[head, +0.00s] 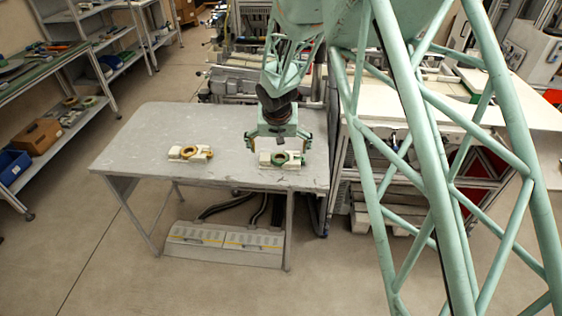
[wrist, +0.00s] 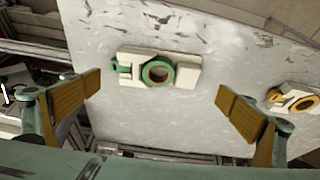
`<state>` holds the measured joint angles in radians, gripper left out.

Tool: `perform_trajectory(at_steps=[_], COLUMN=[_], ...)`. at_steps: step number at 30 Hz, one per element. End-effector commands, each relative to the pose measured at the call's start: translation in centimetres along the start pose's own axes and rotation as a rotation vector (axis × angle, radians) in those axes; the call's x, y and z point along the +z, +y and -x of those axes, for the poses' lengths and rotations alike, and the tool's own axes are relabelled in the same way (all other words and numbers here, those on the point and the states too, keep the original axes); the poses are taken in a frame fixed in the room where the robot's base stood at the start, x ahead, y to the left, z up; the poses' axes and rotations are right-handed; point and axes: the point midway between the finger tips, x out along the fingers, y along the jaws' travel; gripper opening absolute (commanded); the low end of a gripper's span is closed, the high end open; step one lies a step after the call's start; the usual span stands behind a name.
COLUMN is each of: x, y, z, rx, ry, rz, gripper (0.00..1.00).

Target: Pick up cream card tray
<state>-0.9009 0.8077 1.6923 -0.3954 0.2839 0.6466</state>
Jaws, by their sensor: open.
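Two cream card trays rest on the grey table (head: 135,140). One cream tray (head: 266,158) with a green tape reel (head: 281,158) lies near the table's right end. In the wrist view this tray (wrist: 188,75) sits between and beyond my fingers, with the green reel (wrist: 159,61) around an orange-brown core. The other cream tray (head: 175,153) carries a yellow-orange reel (head: 189,152) and lies to the left; it shows at the right edge of the wrist view (wrist: 290,92). My gripper (head: 279,150) is open and empty above the green-reel tray, its fingers apart on either side.
A long grey case (head: 225,245) lies on the floor below the table. Shelves with boxes (head: 37,136) stand at the left. Machinery and a white bench (head: 450,105) are behind and to the right. The table between and around the trays is clear.

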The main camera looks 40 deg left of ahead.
Motion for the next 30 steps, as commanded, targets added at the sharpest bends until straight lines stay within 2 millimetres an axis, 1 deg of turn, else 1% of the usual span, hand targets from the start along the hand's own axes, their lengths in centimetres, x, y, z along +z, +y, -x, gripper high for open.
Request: perform_trajectory(at_steps=[1, 6, 23, 30], x=[0.1, 0.0, 0.0, 0.1], y=[0.0, 0.0, 0.1, 0.2], z=[-0.6, -1.6, -2.1, -3.7], rx=[0.000, 0.000, 0.000, 0.001], ry=[-0.001, 0.000, 0.000, -0.002], rz=[0.000, 0.001, 0.000, -0.001], gripper=[1.00, 1.00, 1.00, 1.00])
